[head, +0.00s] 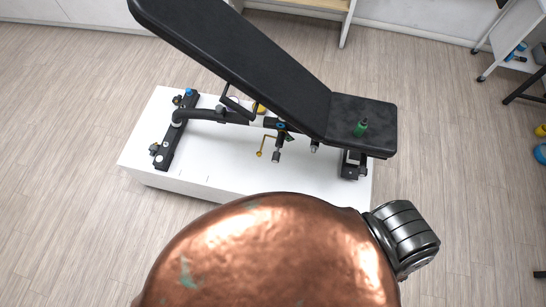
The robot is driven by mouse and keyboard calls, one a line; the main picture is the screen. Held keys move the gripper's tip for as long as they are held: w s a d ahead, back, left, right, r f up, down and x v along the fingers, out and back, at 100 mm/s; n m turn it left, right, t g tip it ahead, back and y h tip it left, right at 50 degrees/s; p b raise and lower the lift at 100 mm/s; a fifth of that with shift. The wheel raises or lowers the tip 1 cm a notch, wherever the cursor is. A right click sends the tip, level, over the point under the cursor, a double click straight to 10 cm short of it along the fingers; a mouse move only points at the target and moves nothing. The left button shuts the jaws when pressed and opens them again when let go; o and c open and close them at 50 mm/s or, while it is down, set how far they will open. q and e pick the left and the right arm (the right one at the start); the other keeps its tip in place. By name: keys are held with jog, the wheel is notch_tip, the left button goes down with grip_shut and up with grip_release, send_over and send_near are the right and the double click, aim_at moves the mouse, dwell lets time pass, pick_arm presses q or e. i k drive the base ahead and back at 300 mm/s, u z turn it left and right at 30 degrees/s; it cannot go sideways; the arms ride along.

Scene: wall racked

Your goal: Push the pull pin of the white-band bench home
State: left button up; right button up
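A black adjustable bench (245,60) stands on a white platform, its long backrest raised toward the upper left and its short seat pad (378,112) at the right. A white band (257,122) shows on its dark frame tube. Near the band, a black knob (276,156) on a short stem hangs below a blue-ringed joint (281,126); it looks like the pull pin, but how far it stands out is too small to tell. A second small knob (314,146) sits under the seat hinge. Neither gripper can be made out; a large copper-coloured rounded shape fills the lower middle.
The white platform (225,180) has bare room in front of the bench. A thin yellow bent rod (265,143) hangs beside the knob. A shelf cart (512,58) stands at the upper right. Wooden floor is clear at left.

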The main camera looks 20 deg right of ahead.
aim_at(276, 155)
jog(key=z, duration=1.15)
